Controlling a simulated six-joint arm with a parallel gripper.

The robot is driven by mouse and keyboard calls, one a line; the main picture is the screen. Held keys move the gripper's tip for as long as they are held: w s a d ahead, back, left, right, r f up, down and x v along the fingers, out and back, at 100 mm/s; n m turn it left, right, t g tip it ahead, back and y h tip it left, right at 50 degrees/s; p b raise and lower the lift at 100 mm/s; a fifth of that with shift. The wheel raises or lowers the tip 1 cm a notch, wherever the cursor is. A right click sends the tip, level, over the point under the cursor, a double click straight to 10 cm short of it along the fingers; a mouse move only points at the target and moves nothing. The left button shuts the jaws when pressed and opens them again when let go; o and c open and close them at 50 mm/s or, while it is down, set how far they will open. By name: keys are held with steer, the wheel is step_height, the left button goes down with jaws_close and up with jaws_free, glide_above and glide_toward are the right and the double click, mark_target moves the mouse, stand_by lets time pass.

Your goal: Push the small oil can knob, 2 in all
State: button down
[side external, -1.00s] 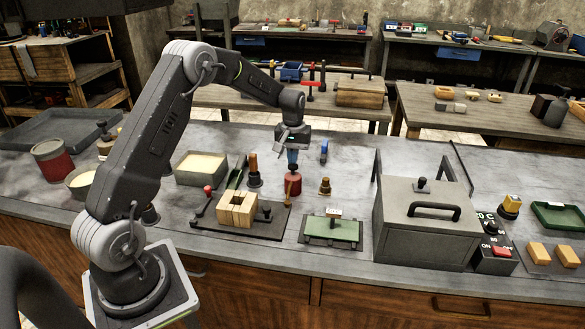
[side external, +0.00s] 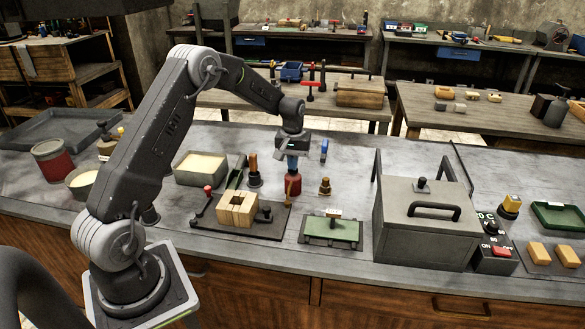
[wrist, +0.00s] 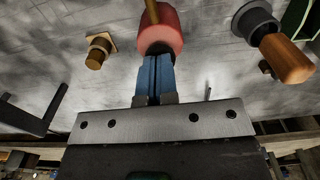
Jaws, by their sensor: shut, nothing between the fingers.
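The small red oil can (side external: 293,185) stands on the bench behind the moulding board, with a brassy spout at its side. In the wrist view the red can (wrist: 158,22) sits straight ahead of my fingers, with a dark top part (wrist: 160,47) close to the fingertips. My gripper (side external: 292,167) is upright directly above the can. Its blue fingers (wrist: 155,60) are closed together with nothing between them. The fingertips cover part of the can's top, so I cannot tell whether they touch the knob.
A wooden-handled tool (side external: 254,172) stands left of the can and a small brass piece (side external: 325,187) to its right. In front are a wooden mould block (side external: 237,212) and a green-topped block (side external: 331,230). A grey box (side external: 425,225) stands further right.

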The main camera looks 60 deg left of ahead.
steer(key=shift+r, duration=1.4)
steer(key=shift+f, duration=0.1)
steer(key=shift+f, duration=0.6)
steer(key=shift+f, duration=0.1)
steer(key=shift+r, duration=0.85)
